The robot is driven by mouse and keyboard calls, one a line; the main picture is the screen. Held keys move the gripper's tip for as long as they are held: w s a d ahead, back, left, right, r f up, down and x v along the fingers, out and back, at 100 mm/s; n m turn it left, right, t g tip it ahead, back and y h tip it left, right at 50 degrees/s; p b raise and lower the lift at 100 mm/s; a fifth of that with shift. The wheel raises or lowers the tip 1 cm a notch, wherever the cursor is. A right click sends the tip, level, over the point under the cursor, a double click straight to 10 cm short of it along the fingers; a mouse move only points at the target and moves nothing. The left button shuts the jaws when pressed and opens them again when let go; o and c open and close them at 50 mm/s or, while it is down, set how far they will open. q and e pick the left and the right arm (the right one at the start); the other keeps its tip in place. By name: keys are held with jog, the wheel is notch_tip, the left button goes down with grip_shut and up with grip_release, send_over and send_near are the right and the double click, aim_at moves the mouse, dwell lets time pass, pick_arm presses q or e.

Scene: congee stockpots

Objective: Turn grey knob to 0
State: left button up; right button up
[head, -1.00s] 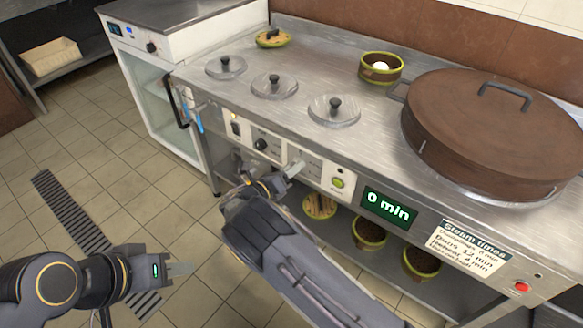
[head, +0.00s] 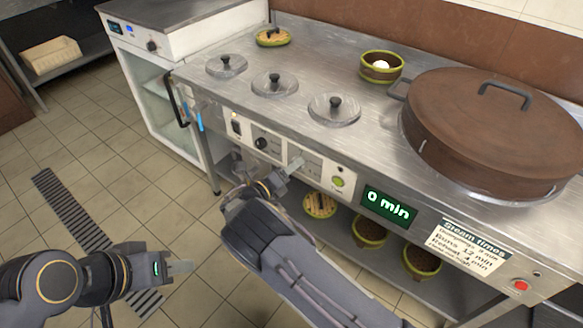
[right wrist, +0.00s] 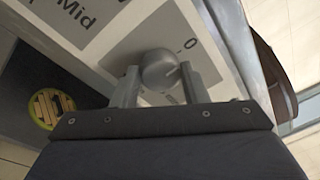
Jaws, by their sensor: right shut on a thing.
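My right gripper (right wrist: 158,82) is shut on the knob, one finger on each side. In the head view my right gripper (head: 287,172) is at the front panel of the steel counter, and the knob is hidden there. My left gripper (head: 180,267) hangs over the floor, away from the counter; its finger gap is unclear.
A black knob (head: 261,143) is left of my right gripper on the panel. A lit green button (head: 338,182) and a display reading 0 min (head: 388,206) are to its right. A large brown lid (head: 495,130) covers the counter's right side. Bowls stand on the shelf below.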

jog(key=o, duration=1)
jog(key=shift+v, duration=3.95)
jog(key=shift+f, duration=0.1)
